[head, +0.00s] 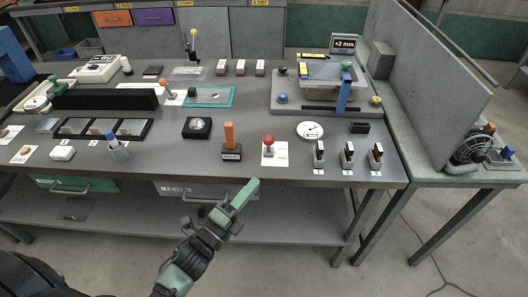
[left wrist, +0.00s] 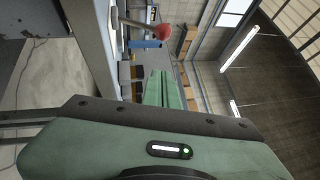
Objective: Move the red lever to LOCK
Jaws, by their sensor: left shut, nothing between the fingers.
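The red lever (head: 268,141) has a red ball knob on a short stem and stands on a white plate (head: 281,158) near the table's front edge. The print on the plate is too small to read. My left gripper (head: 253,185) is shut and empty, in front of the table edge, just below and left of the lever in the head view, apart from it. My right gripper is not in view.
An orange upright handle (head: 229,136) on a black base stands just left of the lever. Several black-and-white switches (head: 348,155) stand to the right, and a dial gauge (head: 310,130) behind them. A grey drawer (head: 175,189) hangs under the table top.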

